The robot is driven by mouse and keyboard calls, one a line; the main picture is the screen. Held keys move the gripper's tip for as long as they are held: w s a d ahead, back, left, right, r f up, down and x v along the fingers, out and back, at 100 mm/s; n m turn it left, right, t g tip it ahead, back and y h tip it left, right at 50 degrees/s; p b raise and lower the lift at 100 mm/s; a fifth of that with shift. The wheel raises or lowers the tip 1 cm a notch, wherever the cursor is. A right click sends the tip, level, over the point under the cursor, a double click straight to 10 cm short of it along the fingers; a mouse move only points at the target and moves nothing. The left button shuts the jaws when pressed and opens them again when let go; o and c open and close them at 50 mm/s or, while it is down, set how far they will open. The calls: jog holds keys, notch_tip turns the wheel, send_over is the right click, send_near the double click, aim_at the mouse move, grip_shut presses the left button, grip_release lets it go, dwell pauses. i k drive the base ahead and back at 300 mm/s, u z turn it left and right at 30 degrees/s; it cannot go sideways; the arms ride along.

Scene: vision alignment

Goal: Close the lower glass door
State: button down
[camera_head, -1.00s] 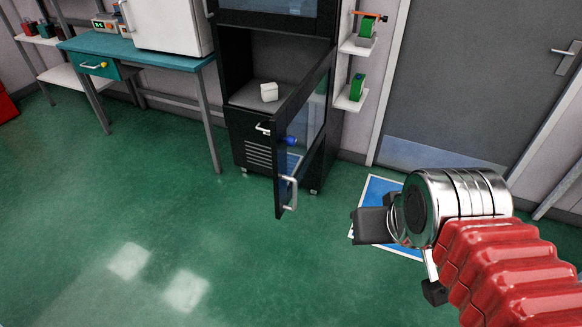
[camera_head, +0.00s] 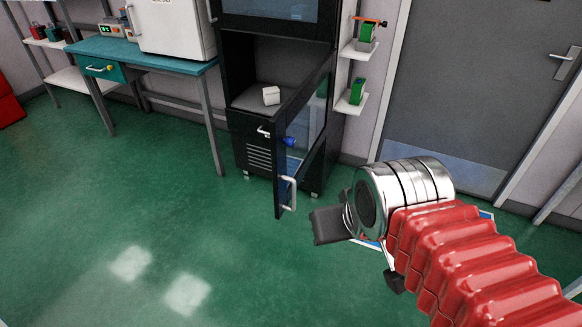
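The lower glass door (camera_head: 316,118) of the black cabinet (camera_head: 236,62) stands open, swung out toward me from its right side. It has a black frame, a clear pane and a pale handle (camera_head: 289,193) near its free edge. A blue knob-like thing (camera_head: 290,141) shows at the door. Inside the open compartment sits a small white block (camera_head: 271,95). My gripper (camera_head: 335,240) is to the right of the door and nearer to me, apart from it. Its dark fingers are partly hidden by the silver wrist, so its opening is unclear.
A teal bench (camera_head: 105,49) with a white box-shaped appliance (camera_head: 172,30) stands left of the cabinet. Small white shelves (camera_head: 352,103) with green items are on the wall to its right. A grey door (camera_head: 450,90) is further right.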

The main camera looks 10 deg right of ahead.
aim_at(307, 112)
jog(key=u, duration=0.05)
jog(key=i, duration=1)
jog(key=z, duration=0.05)
